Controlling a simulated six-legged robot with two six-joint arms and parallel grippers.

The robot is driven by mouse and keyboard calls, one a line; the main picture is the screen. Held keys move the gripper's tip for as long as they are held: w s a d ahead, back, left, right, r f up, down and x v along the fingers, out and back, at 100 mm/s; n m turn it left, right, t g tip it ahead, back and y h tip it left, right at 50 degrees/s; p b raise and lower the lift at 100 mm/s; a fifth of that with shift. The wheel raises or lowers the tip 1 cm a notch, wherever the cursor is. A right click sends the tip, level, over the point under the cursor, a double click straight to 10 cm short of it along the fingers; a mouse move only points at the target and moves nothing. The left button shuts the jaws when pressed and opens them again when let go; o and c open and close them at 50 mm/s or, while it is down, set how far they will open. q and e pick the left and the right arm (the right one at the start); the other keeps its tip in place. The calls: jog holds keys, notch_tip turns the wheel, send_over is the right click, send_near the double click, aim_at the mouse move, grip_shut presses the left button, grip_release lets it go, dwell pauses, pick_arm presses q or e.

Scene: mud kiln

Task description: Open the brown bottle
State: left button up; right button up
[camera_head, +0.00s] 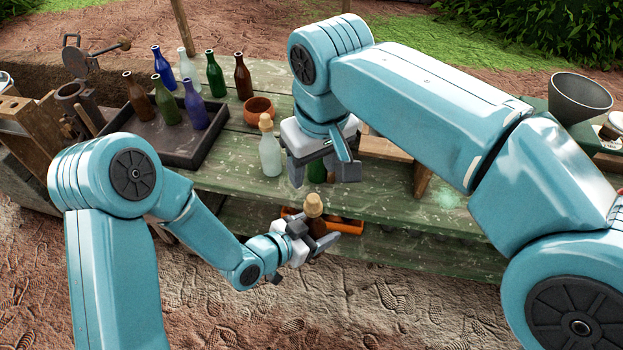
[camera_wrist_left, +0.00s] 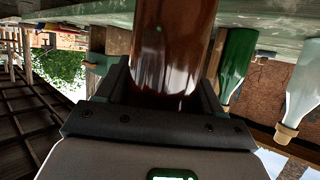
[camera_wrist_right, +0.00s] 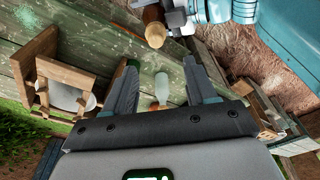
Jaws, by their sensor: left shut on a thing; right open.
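The brown bottle (camera_head: 316,227) has a tan cork (camera_head: 314,205) in its mouth. My left gripper (camera_head: 318,237) is shut around its body near the front edge of the green table. The bottle fills the space between the fingers in the left wrist view (camera_wrist_left: 175,50). In the right wrist view the cork (camera_wrist_right: 154,30) shows at the top, beside my left gripper (camera_wrist_right: 177,18). My right gripper (camera_head: 325,178) is open and empty, above and behind the brown bottle, pointing down. The cork lies outside its fingers.
A corked clear bottle (camera_head: 270,156) stands left of my right gripper. A green bottle (camera_head: 317,171) is partly hidden behind that gripper. A dark tray (camera_head: 180,152) with several bottles, a clay bowl (camera_head: 259,110) and a wooden stand (camera_head: 385,148) are nearby. An orange tray (camera_head: 350,226) sits below.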

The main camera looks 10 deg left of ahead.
aim_at(309, 197)
jog(key=f, duration=0.6)
jog(key=w+f, duration=0.1)
jog(key=f, duration=0.2)
jog(key=shift+a+f, duration=0.15)
jog(key=shift+a, duration=0.25)
grip_shut()
jog(key=shift+r, duration=0.2)
jog(key=shift+r, duration=0.95)
jog(key=shift+r, duration=1.95)
